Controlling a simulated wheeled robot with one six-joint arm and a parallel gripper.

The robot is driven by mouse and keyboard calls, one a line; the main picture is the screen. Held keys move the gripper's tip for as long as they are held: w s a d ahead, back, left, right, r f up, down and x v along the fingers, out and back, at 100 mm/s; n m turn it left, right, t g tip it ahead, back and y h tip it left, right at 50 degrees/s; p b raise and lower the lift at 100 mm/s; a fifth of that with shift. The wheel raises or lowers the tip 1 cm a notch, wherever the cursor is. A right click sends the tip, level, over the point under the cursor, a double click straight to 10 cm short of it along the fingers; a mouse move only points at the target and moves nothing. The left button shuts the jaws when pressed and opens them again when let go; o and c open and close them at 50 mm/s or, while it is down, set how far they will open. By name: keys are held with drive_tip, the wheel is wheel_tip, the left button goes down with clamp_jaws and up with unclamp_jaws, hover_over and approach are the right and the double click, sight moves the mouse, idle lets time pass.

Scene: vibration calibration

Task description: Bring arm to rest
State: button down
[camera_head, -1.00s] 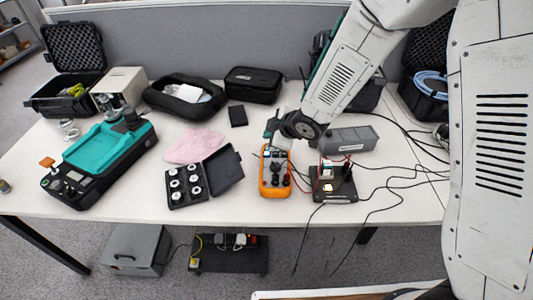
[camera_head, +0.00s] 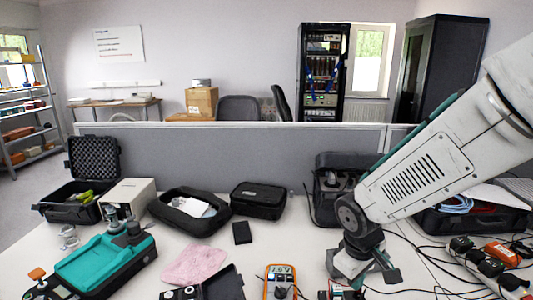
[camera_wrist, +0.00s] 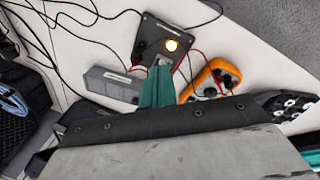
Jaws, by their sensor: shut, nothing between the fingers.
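My arm (camera_head: 420,180) reaches in from the right over the workbench, with the wrist bent downward. My gripper shows in the wrist view (camera_wrist: 160,72) as teal fingers held together, with nothing between them. There it points toward a dark plate (camera_wrist: 150,35) with a lit yellow-white lamp and wires. In the head view the fingers are low in the picture and hard to make out. An orange multimeter (camera_head: 280,280) stands left of my gripper, its display lit and its lower part cut off. It also shows in the wrist view (camera_wrist: 213,75).
A grey box (camera_wrist: 112,84) lies near the plate. Loose cables cross the bench at right. A teal device (camera_head: 105,262), pink cloth (camera_head: 193,265), black cases (camera_head: 258,199) and an open case (camera_head: 70,203) occupy the left and back. A grey partition (camera_head: 220,155) stands behind.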

drive_tip(key=s+d+r+m, duration=0.3)
drive_tip(key=s+r, duration=0.4)
drive_tip(key=s, duration=0.2)
drive_tip(key=s+d+r+m+y, duration=0.1)
drive_tip(key=s+d+r+m, duration=0.2)
drive_tip(key=s+r, duration=0.5)
drive_tip(key=shift+s+r+m+y, duration=0.3)
drive_tip(key=shift+s+m, duration=0.1)
drive_tip(key=shift+s, duration=0.8)
drive_tip(key=shift+d, duration=0.1)
